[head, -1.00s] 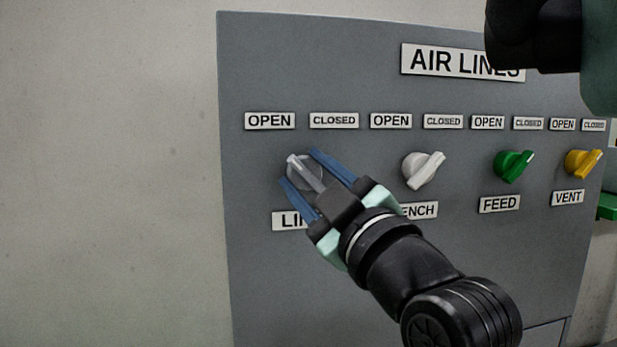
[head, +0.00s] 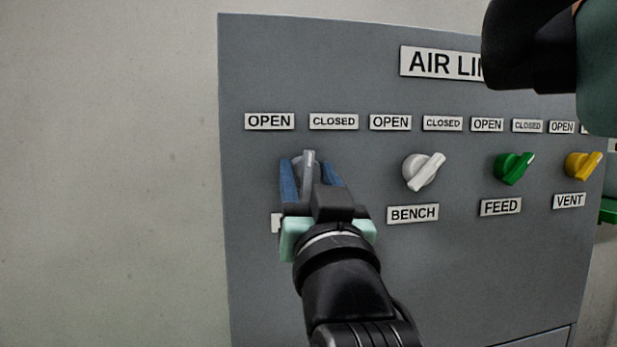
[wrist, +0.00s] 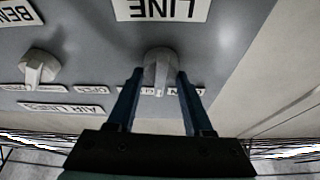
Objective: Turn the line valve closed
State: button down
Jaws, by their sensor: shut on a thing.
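The line valve (head: 309,160) is a grey knob at the left end of the panel's row, below its OPEN label (head: 269,121) and CLOSED label (head: 333,121). Its handle stands nearly upright in the head view, pointing between the two labels. My gripper (head: 309,170) has its blue fingers on either side of the handle and is shut on it. In the wrist view, the line valve (wrist: 160,68) shows between the fingertips (wrist: 160,80), with the LINE label (wrist: 162,9) beyond. In the head view my gripper hides most of that label.
The grey AIR LINES panel (head: 420,270) carries a white BENCH knob (head: 423,171), a green FEED knob (head: 514,168) and a yellow VENT knob (head: 583,165) to the right. Bare wall (head: 110,180) lies left of the panel. My arm covers the top right.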

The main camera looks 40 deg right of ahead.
jog(key=m+g+h, duration=0.1)
jog(key=m, duration=0.2)
jog(key=m+g+h, duration=0.1)
jog(key=m, duration=0.2)
jog(key=shift+a+m+b, duration=0.1)
jog(key=shift+m+b, duration=0.2)
jog(key=shift+b, duration=0.05)
jog(key=shift+m+g+h+b, duration=0.45)
jog(key=shift+m+g, duration=0.65)
jog(key=shift+m, duration=1)
jog(key=shift+c, duration=1.6)
grip_release()
jog(key=b+v, duration=0.6)
jog(key=v, duration=0.6)
jog(key=shift+s+a, duration=0.25)
jog(key=shift+a, duration=0.05)
